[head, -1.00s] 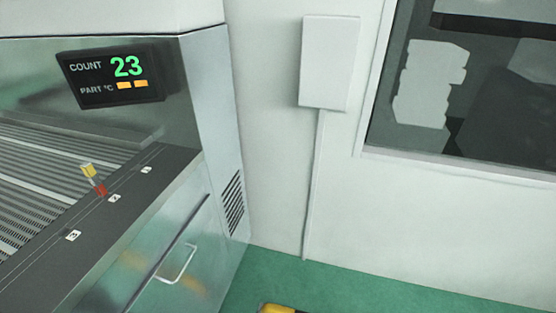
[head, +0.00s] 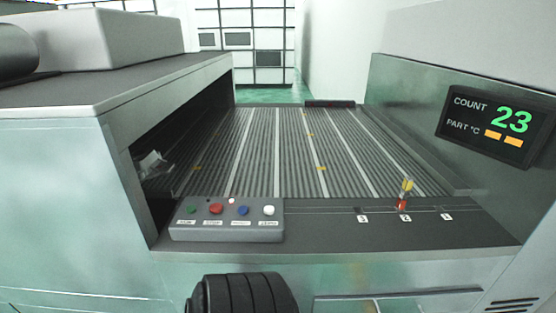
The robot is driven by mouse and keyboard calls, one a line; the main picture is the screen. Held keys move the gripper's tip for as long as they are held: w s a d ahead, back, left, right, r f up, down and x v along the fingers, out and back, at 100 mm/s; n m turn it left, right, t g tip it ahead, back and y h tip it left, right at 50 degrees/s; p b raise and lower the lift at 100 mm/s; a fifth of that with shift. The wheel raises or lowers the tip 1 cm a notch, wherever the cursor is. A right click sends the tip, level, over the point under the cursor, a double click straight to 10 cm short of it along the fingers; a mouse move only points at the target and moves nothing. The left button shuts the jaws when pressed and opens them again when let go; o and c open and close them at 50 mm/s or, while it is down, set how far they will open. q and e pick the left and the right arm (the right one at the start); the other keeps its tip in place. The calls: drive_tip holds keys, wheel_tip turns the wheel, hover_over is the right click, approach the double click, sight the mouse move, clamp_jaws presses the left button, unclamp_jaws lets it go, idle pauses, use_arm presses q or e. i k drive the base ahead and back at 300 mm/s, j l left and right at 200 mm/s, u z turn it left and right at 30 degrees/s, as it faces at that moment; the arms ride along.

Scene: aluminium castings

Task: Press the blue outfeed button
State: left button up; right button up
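The blue button (head: 243,211) is on a grey button box (head: 227,233) at the front left of the conveyor's dark ledge. It sits between a red button (head: 215,209) and a white button (head: 269,210); a green button (head: 192,209) is at the far left. Each button has a small label below it, too small to read for certain. Neither of my grippers shows in the head view.
A ribbed conveyor bed (head: 290,150) runs back behind the box. A small lever with a yellow top (head: 407,186) stands on the ledge at right, by numbered marks. A display (head: 497,125) reads COUNT 23. A metal housing (head: 100,160) rises at left.

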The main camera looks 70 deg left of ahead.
sight(243, 210)
drive_tip(key=u, duration=2.75)
